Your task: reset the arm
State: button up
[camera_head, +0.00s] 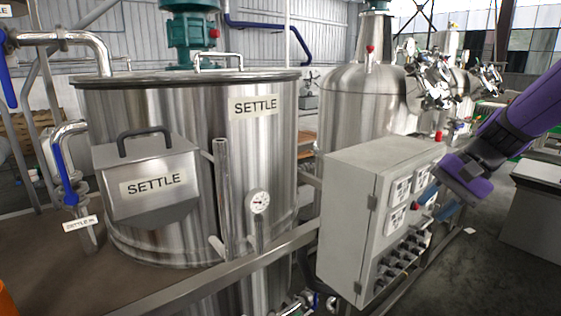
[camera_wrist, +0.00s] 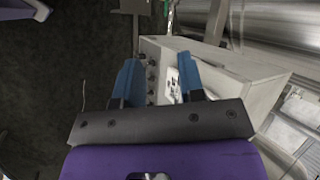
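My gripper (camera_head: 437,202) is at the right in the head view, at the end of my purple arm. It is beside the front face of a grey control box (camera_head: 352,212). In the wrist view my gripper (camera_wrist: 158,78) shows two blue fingers spread apart with nothing held between them. The control box (camera_wrist: 245,85) lies beyond the fingers there, with a row of dark knobs (camera_wrist: 152,76) showing between them. I cannot tell whether a fingertip touches the panel.
A large steel tank (camera_head: 190,235) labelled SETTLE stands at the left, with a lidded hatch (camera_head: 150,205) and a dial gauge (camera_head: 259,202). A second steel tank (camera_head: 350,110) stands behind the box. A metal rail (camera_head: 235,276) runs in front. Dark floor (camera_head: 480,275) is open at the lower right.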

jog(key=s+r+n+t+h, duration=0.2)
jog(key=s+r+n+h, duration=0.1)
jog(key=s, duration=0.6)
jog(key=s+r+n+t+h, duration=0.2)
jog(key=s+r+n+h, duration=0.1)
jog(key=s, duration=0.7)
jog(key=shift+a+r+t+h, duration=0.15)
jog(key=shift+r+t+h, duration=0.2)
jog(key=shift+r, duration=0.35)
